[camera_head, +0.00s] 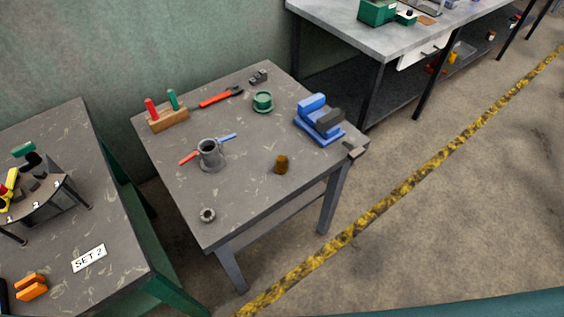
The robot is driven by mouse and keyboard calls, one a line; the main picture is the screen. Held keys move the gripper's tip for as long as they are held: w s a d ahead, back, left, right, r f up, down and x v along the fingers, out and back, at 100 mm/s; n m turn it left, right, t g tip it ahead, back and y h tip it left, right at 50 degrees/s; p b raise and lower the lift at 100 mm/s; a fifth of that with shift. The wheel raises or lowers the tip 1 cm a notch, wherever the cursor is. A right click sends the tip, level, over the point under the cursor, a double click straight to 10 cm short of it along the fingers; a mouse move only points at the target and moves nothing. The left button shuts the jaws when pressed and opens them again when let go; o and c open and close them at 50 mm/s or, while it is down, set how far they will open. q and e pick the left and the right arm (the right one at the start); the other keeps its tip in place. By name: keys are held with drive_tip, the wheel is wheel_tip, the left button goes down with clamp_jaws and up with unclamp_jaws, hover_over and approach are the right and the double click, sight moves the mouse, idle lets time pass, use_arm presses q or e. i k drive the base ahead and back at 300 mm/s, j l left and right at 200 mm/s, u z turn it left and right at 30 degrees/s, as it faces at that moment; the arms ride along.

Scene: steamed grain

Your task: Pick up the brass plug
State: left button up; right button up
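The brass plug (281,164) stands on the grey worktable (250,200), right of the middle and near its right front edge. It is a small brown-gold cylinder, a little narrower at the top. Nothing touches it. A grey flanged metal cylinder (210,156) stands to its left, and a blue vise (319,119) sits behind it to the right. Neither of my grippers shows in the head view.
The table also holds a green round part (263,101), a red-handled tool (221,97), a wooden block with red and green handles (168,118) and a small ring (208,215). A second table (120,235) stands left. The table's front area is mostly clear.

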sight(281, 164)
drive_tip(key=z, duration=0.35)
drive_tip(key=k+j+z, duration=0.1)
drive_tip(key=j+z, duration=0.3)
drive_tip(key=k+j+z, duration=0.15)
drive_tip(key=z, duration=0.3)
drive_tip(key=k+j+z, duration=0.2)
drive_tip(key=z, duration=0.2)
drive_tip(key=k+j, duration=0.15)
